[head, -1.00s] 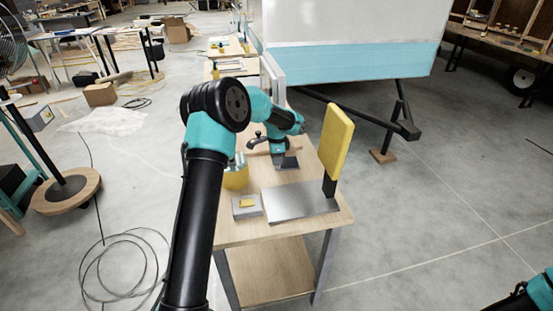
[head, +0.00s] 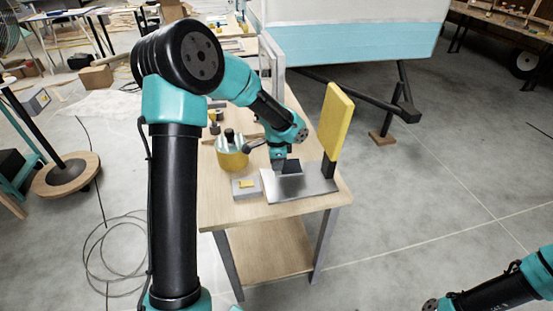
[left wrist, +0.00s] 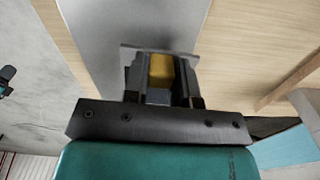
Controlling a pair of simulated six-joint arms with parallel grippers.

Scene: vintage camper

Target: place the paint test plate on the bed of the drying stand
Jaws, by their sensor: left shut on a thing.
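My left gripper (head: 281,168) is shut on the paint test plate, a small grey plate with a yellow part between the fingers. In the left wrist view the yellow part (left wrist: 160,70) sits between the jaws, with the plate's grey edge (left wrist: 130,54) beyond it. The drying stand has a flat grey metal bed (head: 305,188), a short black post and an upright yellow panel (head: 335,120). The gripper and plate are over the far left part of the bed. I cannot tell whether the plate touches it. My right gripper is out of view.
The stand is on a wooden workbench (head: 225,213). A yellow pot (head: 232,158) stands behind that block. The bed's front and right parts are bare.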

